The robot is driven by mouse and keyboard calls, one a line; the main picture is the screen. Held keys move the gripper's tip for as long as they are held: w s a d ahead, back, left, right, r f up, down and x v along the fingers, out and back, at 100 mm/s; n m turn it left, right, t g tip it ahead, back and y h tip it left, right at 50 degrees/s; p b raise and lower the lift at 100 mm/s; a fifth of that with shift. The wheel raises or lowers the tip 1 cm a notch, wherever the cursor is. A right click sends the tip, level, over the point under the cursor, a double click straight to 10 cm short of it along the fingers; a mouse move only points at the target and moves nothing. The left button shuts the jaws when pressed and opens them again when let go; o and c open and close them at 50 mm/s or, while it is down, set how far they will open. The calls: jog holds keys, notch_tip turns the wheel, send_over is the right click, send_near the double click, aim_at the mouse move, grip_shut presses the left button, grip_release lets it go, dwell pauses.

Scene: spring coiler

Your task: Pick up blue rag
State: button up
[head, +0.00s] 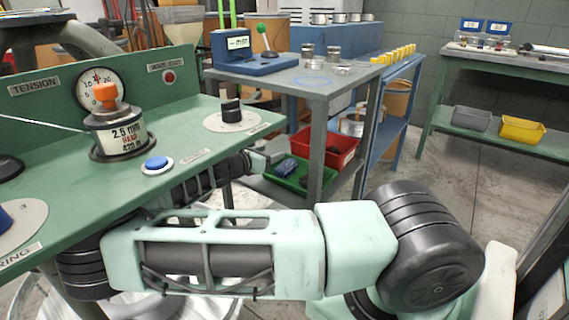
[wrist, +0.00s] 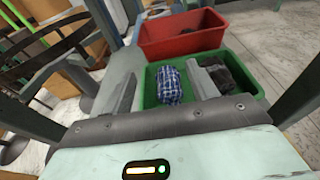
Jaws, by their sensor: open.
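The blue rag (wrist: 170,86) is a bunched blue-and-white checked cloth lying in the left part of a green bin (wrist: 150,84) in the wrist view. In the head view the rag (head: 286,168) shows as a small dark blue lump in the green bin (head: 296,186) on the low shelf. My gripper (wrist: 159,72) is open and empty, its fingers on either side of the rag in the picture. In the head view my gripper (head: 262,153) is at the left of the bins, partly hidden. I cannot tell how far above the rag it is.
A black cloth-like item (wrist: 231,75) lies in the right of the green bin. A red bin (wrist: 183,36) stands right behind it. Grey table legs (head: 316,150) and the tabletop (head: 350,82) frame the shelf. A green machine bench (head: 190,150) is at left.

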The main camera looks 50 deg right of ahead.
jog(key=b, duration=0.3)
send_near(279, 170)
jog(key=x, duration=0.4)
jog(key=shift+d+r, duration=0.15)
jog(key=shift+x, duration=0.95)
jog(key=b+x, duration=0.1)
jog(key=x, duration=0.1)
jog(key=b+x, duration=0.1)
jog(key=x, duration=0.1)
jog(key=shift+d+f, duration=0.1)
jog(key=shift+f, duration=0.15)
jog(key=shift+d, duration=0.65)
jog(key=c, duration=0.7)
